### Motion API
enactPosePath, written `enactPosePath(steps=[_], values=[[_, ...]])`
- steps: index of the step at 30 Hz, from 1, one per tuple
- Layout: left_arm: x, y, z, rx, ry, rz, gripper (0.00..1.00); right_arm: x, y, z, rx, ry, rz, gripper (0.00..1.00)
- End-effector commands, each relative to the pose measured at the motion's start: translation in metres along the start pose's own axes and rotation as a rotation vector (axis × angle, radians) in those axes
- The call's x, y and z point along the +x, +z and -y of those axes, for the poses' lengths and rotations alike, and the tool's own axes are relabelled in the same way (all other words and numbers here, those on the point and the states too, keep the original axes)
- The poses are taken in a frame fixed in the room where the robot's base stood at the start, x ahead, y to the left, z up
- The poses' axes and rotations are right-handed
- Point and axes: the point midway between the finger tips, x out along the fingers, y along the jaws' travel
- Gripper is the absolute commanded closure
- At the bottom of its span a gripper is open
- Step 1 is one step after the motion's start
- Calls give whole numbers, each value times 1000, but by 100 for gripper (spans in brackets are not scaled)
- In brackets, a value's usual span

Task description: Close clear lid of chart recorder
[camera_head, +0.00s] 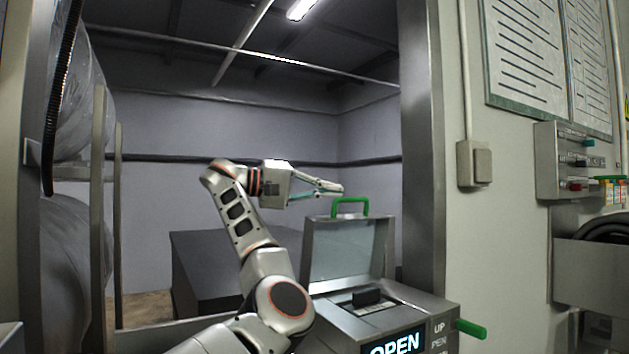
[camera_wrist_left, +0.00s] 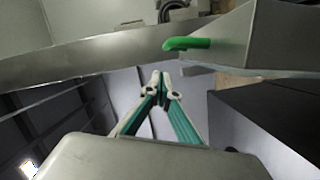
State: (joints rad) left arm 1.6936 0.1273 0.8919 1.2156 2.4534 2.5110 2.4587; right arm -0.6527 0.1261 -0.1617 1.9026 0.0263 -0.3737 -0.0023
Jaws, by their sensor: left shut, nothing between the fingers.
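The clear lid (camera_head: 343,250) of the chart recorder (camera_head: 385,318) stands raised, about upright, in the head view. A green handle (camera_head: 350,201) is on its top edge. In the left wrist view the green handle (camera_wrist_left: 187,44) and part of the lid (camera_wrist_left: 240,70) show at the upper right. My left gripper (camera_head: 338,188) is shut and empty, just left of and slightly above the handle, and appears apart from it. Its fingertips (camera_wrist_left: 161,76) meet in the left wrist view. My right gripper is in neither view.
A green lever (camera_head: 470,329) sticks out from the recorder's right side, beside a display reading OPEN (camera_head: 394,345). A metal post (camera_head: 423,140) stands behind it. A dark box (camera_head: 215,265) is further back.

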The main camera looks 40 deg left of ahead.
Motion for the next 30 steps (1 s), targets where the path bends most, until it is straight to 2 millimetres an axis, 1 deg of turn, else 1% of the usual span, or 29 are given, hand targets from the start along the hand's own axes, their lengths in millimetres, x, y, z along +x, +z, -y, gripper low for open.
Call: enactPosePath(steps=[1,3,9,14,24,30], values=[[2,7,4,0,-4,-1,100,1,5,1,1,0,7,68],[4,14,4,2,-3,0,100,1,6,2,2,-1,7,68],[6,28,2,1,-1,0,100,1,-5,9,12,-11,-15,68],[7,30,2,1,0,1,100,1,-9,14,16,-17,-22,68],[7,31,1,7,-1,1,100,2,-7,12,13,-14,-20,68],[10,40,-1,55,-11,2,100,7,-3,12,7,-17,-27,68]])
